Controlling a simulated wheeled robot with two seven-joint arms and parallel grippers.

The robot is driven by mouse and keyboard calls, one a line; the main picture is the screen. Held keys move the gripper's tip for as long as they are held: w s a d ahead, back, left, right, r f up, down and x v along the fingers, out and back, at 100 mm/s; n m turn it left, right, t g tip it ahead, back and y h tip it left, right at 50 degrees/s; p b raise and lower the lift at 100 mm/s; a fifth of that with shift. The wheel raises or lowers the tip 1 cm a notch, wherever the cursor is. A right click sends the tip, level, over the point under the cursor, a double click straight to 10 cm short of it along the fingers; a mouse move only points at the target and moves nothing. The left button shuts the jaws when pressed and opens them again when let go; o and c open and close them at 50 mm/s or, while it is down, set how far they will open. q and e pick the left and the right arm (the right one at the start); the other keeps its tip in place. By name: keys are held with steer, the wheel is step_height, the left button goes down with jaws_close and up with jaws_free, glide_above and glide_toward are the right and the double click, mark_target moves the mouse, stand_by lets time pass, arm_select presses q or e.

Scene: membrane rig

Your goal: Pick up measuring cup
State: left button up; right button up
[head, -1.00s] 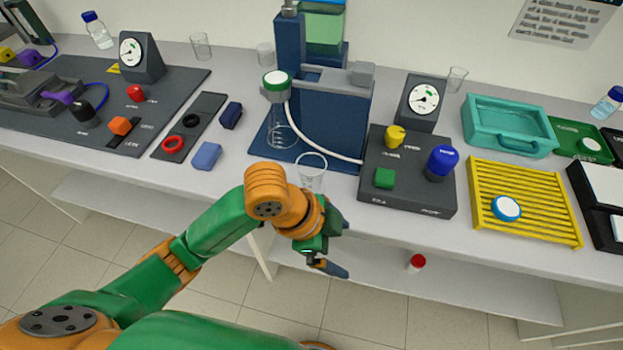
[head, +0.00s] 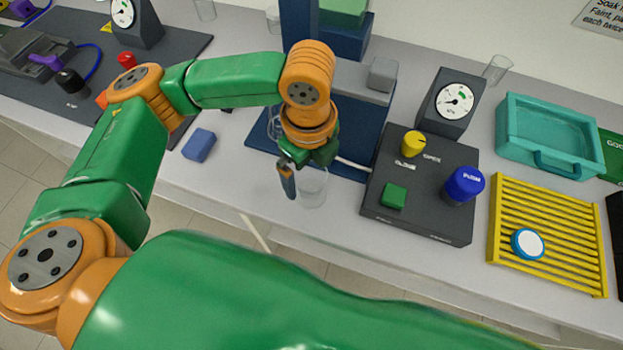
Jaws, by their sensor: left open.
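The measuring cup, a clear see-through vessel (head: 314,190), stands upright near the front edge of the bench, beside the dark blue stand. My left gripper (head: 303,174) is open at the cup's upper part. One dark finger hangs at the cup's left side; the other finger is mostly hidden by the gripper body. The gripper covers part of the cup's rim, and I cannot tell whether it touches the cup. My right gripper is not in view.
Right of the cup is a dark control box (head: 421,219) with yellow, blue and green controls. The blue stand (head: 352,110) rises behind my gripper. A blue block (head: 199,145) lies left. A yellow rack (head: 549,260) and teal tray (head: 512,130) are farther right.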

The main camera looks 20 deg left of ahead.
mark_target(311, 176)
arm_select(q)
step_height(311, 176, down, 2)
steer(key=shift+s+f, duration=0.15)
steer(key=shift+f, duration=0.1)
steer(key=shift+w+f, duration=0.25)
steer(key=shift+w, duration=0.3)
steer(key=shift+c, duration=0.9)
steer(key=shift+s+r, duration=0.1)
steer(key=shift+s, duration=0.2)
steer(key=c, duration=1.1)
steer(key=shift+w, duration=0.2)
steer(key=shift+c, duration=0.3)
